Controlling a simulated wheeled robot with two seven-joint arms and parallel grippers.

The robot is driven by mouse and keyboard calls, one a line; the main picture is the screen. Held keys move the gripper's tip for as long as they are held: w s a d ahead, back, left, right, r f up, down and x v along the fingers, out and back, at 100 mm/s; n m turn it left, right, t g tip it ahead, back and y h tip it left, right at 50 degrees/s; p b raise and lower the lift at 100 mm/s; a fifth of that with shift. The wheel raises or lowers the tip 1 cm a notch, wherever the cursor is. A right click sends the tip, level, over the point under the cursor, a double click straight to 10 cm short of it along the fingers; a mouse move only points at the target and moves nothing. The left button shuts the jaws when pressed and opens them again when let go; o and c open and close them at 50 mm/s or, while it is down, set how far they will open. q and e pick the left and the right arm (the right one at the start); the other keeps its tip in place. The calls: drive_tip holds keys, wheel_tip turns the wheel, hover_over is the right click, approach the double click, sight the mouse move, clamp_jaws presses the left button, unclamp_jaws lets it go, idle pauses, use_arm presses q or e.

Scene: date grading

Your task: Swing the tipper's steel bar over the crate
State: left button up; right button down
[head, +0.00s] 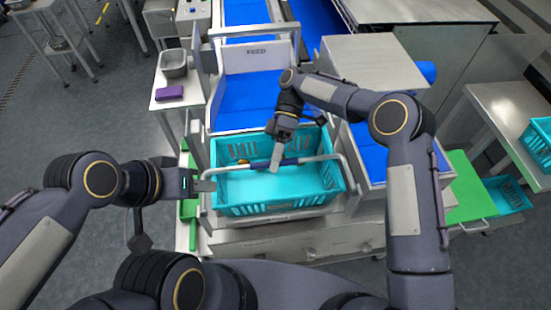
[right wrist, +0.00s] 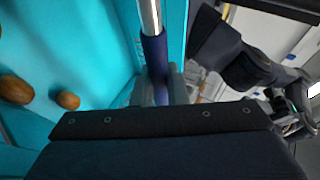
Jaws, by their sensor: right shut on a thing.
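The tipper's steel bar (head: 318,158) spans the teal crate (head: 272,209) from side to side in the head view, across its upper part. A dark blue sleeve (head: 262,164) covers its middle. My right gripper (head: 272,163) is shut on the bar at this sleeve. The right wrist view shows the steel bar (right wrist: 149,15) running into the sleeve (right wrist: 155,55) between the fingers. My left gripper (head: 207,179) is beside the crate's left rim, close to the bar's left end; its finger gap is unclear.
A blue feed chute (head: 247,92) stands behind the crate. A small table at the left holds a metal bin (head: 173,62) and a purple block (head: 169,93). A green board (head: 467,187) lies at the right. Brown dates (right wrist: 67,99) lie on a teal surface.

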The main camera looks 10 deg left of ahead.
drive_tip(key=shift+w+f, duration=0.1)
drive_tip(key=shift+w, duration=0.05)
drive_tip(key=c, duration=1.8)
unclamp_jaws()
drive_tip(key=shift+c, duration=0.2)
drive_tip(key=o, duration=0.4)
drive_tip(key=shift+w+f, duration=0.1)
drive_tip(key=shift+w, duration=0.05)
